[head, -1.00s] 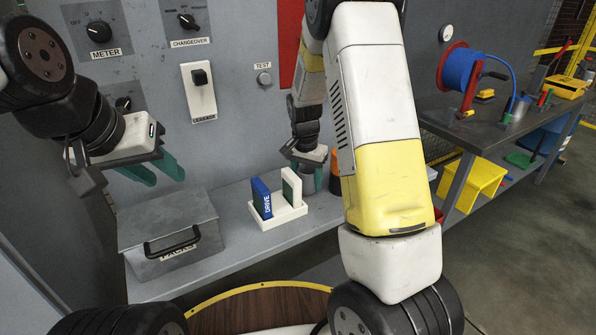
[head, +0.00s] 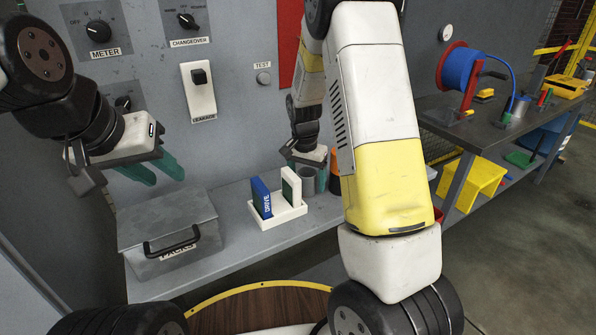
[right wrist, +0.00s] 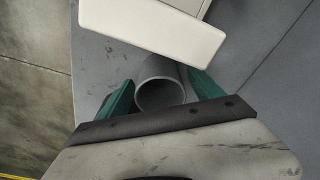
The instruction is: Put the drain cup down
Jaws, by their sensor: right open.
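The drain cup (head: 308,181) is a small grey cylinder on the grey shelf, just right of the white holder. It stands upright and my right arm partly hides its surroundings. In the right wrist view I look at the round open end of the cup (right wrist: 160,93). My right gripper (head: 309,176) is open, with its green fingers on either side of the cup; the wrist view shows the fingers (right wrist: 162,95) spread around it. My left gripper (head: 155,172) is open and empty, above the grey lidded box.
The white holder (head: 283,219) with a blue DRIVE piece (head: 262,198) and a white-and-green piece stands left of the cup. The grey box (head: 168,240) is further left. An orange object (head: 334,166) is close behind the cup. Bare shelf (head: 237,232) lies between box and holder.

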